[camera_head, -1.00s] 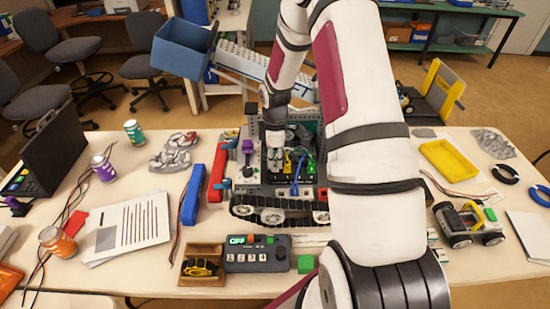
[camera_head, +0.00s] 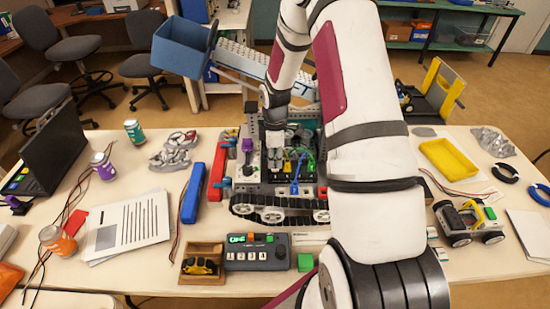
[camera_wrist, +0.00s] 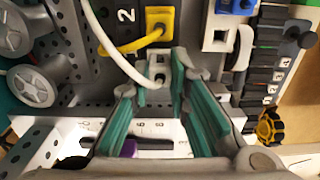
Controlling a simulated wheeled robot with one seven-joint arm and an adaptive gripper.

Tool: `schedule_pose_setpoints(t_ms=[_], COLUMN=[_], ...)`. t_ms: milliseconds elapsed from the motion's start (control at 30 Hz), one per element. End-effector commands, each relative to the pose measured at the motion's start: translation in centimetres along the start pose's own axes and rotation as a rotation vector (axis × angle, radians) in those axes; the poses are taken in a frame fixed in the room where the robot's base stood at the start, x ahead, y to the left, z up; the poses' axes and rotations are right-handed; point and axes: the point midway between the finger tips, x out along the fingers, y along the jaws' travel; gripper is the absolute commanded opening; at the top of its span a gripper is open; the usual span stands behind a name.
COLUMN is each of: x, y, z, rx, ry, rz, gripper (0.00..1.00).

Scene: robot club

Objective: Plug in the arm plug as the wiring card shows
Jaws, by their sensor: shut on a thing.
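My gripper (camera_wrist: 161,82) is shut on a pale grey plug (camera_wrist: 158,67) with a white cable, between its teal finger pads. The plug is at the edge of the dark panel on the tracked robot. It is too small to tell whether it sits in a socket. A yellow plug (camera_wrist: 158,20) with a yellow cable is in the panel beside the number 2. A blue plug (camera_wrist: 236,5) is at the top edge of the wrist view. In the head view my gripper (camera_head: 275,158) is low over the tracked robot (camera_head: 270,205); its held plug is not clear there.
A control box (camera_head: 257,252) with a lit green display stands in front of the tracked robot. A printed sheet (camera_head: 128,228) lies at left. A blue bar (camera_head: 192,193) and red bar (camera_head: 220,168) lie left of the robot. A yellow tray (camera_head: 448,160) is at right.

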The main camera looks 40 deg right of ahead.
Motion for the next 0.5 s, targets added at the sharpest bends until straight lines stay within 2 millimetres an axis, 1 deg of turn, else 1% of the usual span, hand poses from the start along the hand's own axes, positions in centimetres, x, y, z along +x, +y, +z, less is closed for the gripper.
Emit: schedule_pose_setpoints(t_ms=[500], x=[0.62], y=[-0.02], z=[0.01], rx=[0.000], ry=[0.000], rz=[-0.001], gripper=[0.00])
